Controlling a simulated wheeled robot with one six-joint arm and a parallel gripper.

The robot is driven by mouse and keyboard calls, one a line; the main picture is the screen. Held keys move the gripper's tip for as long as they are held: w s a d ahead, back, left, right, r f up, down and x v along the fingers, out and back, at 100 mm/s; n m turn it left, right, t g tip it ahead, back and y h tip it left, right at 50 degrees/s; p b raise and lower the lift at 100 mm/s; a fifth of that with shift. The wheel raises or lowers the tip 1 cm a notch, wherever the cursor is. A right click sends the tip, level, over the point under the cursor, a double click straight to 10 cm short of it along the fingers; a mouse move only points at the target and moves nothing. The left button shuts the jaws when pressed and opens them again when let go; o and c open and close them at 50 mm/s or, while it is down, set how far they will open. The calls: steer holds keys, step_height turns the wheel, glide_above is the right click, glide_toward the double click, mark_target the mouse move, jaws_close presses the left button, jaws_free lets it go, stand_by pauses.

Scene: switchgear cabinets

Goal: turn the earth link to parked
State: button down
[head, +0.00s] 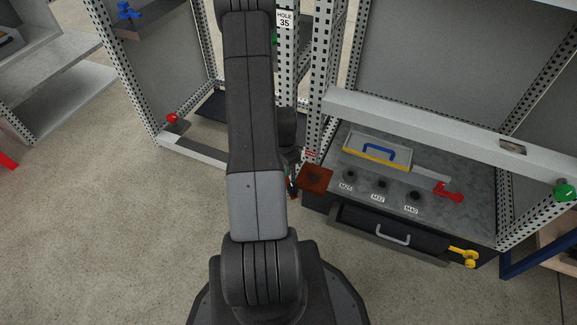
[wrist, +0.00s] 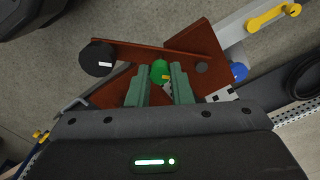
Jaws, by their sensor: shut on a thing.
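In the wrist view the earth link appears as a flat copper-brown bar (wrist: 130,48) with a green knob (wrist: 159,70) near its middle. A black round post (wrist: 98,58) stands at its left end. My gripper (wrist: 160,82) has its two green fingers closed on either side of the green knob. Wider copper plates (wrist: 195,40) lie behind the bar. In the head view a copper plate (head: 314,178) shows just right of my arm, at the cabinet's front corner. My arm mostly hides the gripper and link there.
A grey bench top (head: 430,200) with a tray, labelled holes and a red handle (head: 449,191) is right of my arm. A pale crossbar (head: 450,138) runs above it. Perforated posts (head: 315,105) stand close to the arm. A blue knob (wrist: 239,72) is right of the fingers.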

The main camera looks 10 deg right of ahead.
steer(key=shift+w+a+m+b, duration=0.2)
steer(key=shift+a+m, duration=0.5)
steer(key=shift+m, duration=0.8)
steer(key=shift+w+a+m+b, duration=0.15)
steer(key=shift+a+m, duration=0.55)
steer(key=shift+m, duration=0.8)
steer(key=shift+w+a+m+b, duration=0.1)
steer(key=shift+a+m+b, duration=0.15)
steer(key=shift+a+m, duration=0.85)
steer(key=shift+d+m, duration=0.35)
steer(key=shift+m, duration=0.15)
steer(key=c, duration=1.3)
jaws_free()
step_height(320, 180, up, 14)
steer(key=p, duration=0.4)
